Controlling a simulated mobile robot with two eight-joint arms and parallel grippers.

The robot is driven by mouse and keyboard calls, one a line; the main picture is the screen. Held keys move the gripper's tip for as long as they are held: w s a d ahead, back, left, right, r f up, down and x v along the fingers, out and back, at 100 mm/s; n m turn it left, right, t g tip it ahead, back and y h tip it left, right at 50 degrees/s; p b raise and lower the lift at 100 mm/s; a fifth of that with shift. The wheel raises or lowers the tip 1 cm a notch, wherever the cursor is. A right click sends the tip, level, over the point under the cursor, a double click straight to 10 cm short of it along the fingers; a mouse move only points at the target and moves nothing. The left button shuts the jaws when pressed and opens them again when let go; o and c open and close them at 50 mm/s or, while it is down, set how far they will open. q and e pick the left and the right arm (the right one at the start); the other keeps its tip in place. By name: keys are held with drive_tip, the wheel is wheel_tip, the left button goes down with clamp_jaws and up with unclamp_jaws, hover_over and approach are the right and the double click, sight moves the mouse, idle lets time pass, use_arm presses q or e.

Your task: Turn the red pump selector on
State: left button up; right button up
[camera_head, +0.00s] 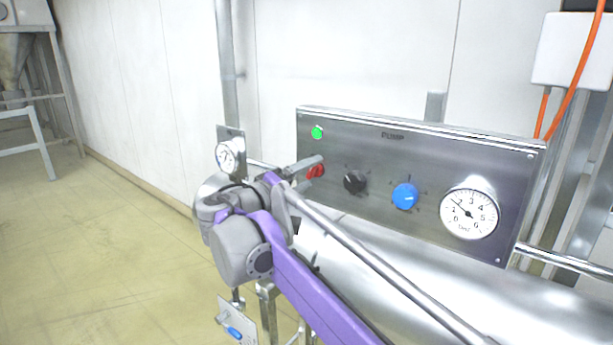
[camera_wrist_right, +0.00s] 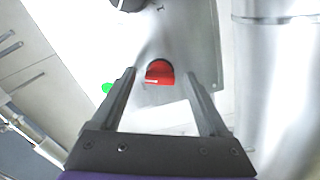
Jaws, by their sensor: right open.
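The red pump selector (camera_head: 317,171) is a knob on the steel pump panel (camera_head: 425,190), below the green light (camera_head: 317,132). In the head view my right gripper (camera_head: 312,165) is in front of it and partly hides it. In the right wrist view the red selector (camera_wrist_right: 160,72) shows between the two open fingers of my right gripper (camera_wrist_right: 158,85), with a gap on each side. A white mark shows on the knob. My left gripper is not in view.
A black knob (camera_head: 355,182), a blue knob (camera_head: 405,196) and a dial gauge (camera_head: 469,213) are on the panel to the right. A smaller gauge (camera_head: 230,157) and a steel pipe stand to the left. A steel cylinder lies below the panel. Floor at left is clear.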

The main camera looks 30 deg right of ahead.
drive_tip(key=v, duration=1)
drive_tip(key=shift+s+a+b, duration=0.15)
drive_tip(key=shift+a+b, duration=0.25)
drive_tip(key=shift+b, duration=0.05)
drive_tip(key=s+d+f+g+y, duration=0.1)
drive_tip(key=s+f+y, duration=0.25)
drive_tip(key=f, duration=0.45)
drive_tip(key=s+d+f+n+g+y, duration=0.15)
drive_tip(key=s+f, duration=0.25)
drive_tip(key=f, duration=0.4)
drive_tip(key=s+d+f+y, duration=0.1)
drive_tip(key=s+f+y, duration=0.3)
drive_tip(key=f, duration=0.4)
drive_tip(key=s+a+f+y, duration=0.2)
drive_tip(key=s+f, duration=0.1)
drive_tip(key=f, duration=0.2)
drive_tip(key=s+a+f+m+t+y, duration=0.1)
drive_tip(key=s+a+f+y, duration=0.2)
drive_tip(key=f, duration=0.3)
drive_tip(key=s+a+f+y, duration=0.2)
drive_tip(key=s+a+f, duration=0.1)
drive_tip(key=s+f, duration=0.1)
drive_tip(key=shift+f+y, duration=0.3)
drive_tip(key=shift+f, duration=0.55)
